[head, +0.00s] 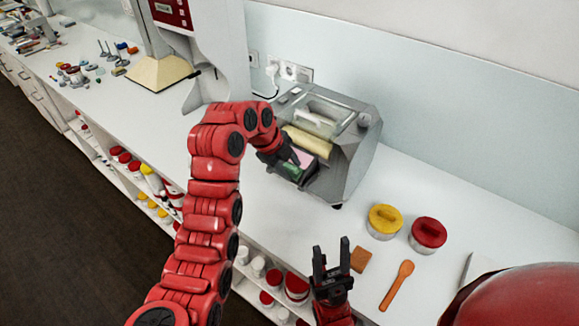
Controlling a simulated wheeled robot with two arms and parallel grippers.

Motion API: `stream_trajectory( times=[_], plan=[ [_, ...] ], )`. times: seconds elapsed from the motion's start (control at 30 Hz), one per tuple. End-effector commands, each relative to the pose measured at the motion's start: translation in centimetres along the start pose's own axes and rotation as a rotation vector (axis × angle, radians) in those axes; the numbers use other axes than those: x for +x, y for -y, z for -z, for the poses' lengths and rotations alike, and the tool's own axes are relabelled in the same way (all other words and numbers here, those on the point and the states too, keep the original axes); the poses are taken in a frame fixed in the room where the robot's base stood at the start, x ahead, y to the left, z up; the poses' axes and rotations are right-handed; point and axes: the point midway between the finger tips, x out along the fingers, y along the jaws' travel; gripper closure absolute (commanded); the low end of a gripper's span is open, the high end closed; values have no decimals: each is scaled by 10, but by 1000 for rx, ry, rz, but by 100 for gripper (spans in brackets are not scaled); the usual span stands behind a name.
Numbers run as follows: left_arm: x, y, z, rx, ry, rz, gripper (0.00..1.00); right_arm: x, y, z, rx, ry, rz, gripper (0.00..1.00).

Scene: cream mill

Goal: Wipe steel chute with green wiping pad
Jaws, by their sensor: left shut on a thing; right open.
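A grey machine (352,150) with a clear top and a cream roller (308,140) stands on the white counter against the wall. The steel chute (311,178) is at its front, below the roller, and is partly hidden by my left gripper. Something pinkish lies on the chute's upper part. My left gripper (296,162) is shut on the green wiping pad (291,171) and holds it at the chute. I cannot tell whether the pad touches the chute. My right gripper (331,257) is open and empty, low near the counter's front edge.
A yellow-lidded jar (384,222) and a red-lidded jar (428,235) stand right of the machine. A brown square (361,259) and an orange spatula (397,285) lie near my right gripper. A white appliance (205,50) stands left. Shelves below hold several jars.

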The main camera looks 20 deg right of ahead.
Motion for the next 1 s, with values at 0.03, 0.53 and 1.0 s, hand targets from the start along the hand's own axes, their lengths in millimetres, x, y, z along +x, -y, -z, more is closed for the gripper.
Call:
stream_trajectory(
  times=[0.03,0.53,1.0],
  plan=[
    [2,0,0,0,0,0,100,-2,0,0,0,0,0,50],
    [8,0,-2,0,0,0,100,-12,1,-2,0,0,0,50],
    [5,24,-2,0,2,1,100,-27,1,-5,0,0,0,50]
  ],
)
